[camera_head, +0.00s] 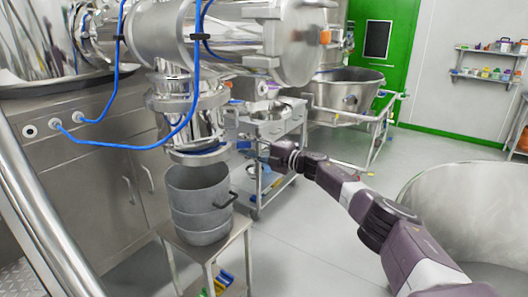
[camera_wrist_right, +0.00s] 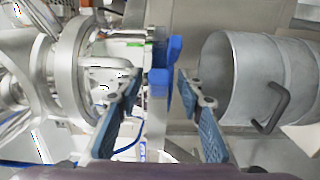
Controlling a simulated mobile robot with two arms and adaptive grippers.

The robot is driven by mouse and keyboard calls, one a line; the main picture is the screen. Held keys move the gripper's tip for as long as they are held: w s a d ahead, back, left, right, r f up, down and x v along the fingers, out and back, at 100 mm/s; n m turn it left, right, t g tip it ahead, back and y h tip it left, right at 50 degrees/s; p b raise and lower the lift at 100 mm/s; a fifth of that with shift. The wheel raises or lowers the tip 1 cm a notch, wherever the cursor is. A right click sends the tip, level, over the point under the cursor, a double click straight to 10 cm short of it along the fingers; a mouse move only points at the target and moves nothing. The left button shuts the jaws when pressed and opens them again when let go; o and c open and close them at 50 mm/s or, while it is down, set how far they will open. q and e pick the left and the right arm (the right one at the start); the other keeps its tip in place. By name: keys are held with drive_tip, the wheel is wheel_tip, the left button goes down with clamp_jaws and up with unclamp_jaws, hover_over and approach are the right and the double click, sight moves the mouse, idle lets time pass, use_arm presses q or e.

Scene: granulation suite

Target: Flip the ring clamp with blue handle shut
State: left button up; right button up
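The blue handle (camera_wrist_right: 165,68) of the ring clamp shows in the right wrist view, just ahead of and between my fingertips. A metal ring (camera_wrist_right: 72,68) lies to the left of it there; I cannot tell how far the clamp stands open. In the head view a metal ring (camera_head: 200,154) sits at the bottom of the steel outlet above a pot. My right gripper (camera_wrist_right: 158,80) is open, with one finger on either side of the handle's near end; contact is unclear. In the head view the right gripper (camera_head: 268,158) is small and partly unclear. My left gripper is out of view.
A grey steel pot (camera_head: 200,200) with a black handle stands on a small stand (camera_head: 232,240) under the outlet. It shows close to the right finger in the wrist view (camera_wrist_right: 250,75). A steel trolley (camera_head: 270,130) stands behind. Open floor (camera_head: 310,240) lies in front.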

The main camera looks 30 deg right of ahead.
drive_tip(key=v, duration=1.1)
drive_tip(key=shift+a, duration=0.1)
drive_tip(key=shift+s, duration=0.2)
drive_tip(key=c, duration=0.5)
drive_tip(key=s+a+p, duration=0.1)
drive_tip(key=s, duration=0.1)
drive_tip(key=s+p, duration=0.1)
drive_tip(key=s+a+p, duration=0.1)
drive_tip(key=s, duration=0.1)
drive_tip(key=shift+s+a+r, duration=0.1)
drive_tip(key=shift+s+a, duration=0.25)
drive_tip(key=shift+s, duration=0.05)
clamp_jaws()
drive_tip(key=shift+w+d+p+x, duration=0.2)
drive_tip(key=shift+d+p+x, duration=0.35)
drive_tip(key=shift+x, duration=1.6)
drive_tip(key=shift+w+d+p+x, duration=0.15)
drive_tip(key=shift+d+p+x, duration=0.35)
drive_tip(key=shift+x, duration=1.65)
drive_tip(key=shift+w+d+p+x, duration=0.25)
drive_tip(key=shift+p+x, duration=0.5)
drive_tip(key=shift+x, duration=1.4)
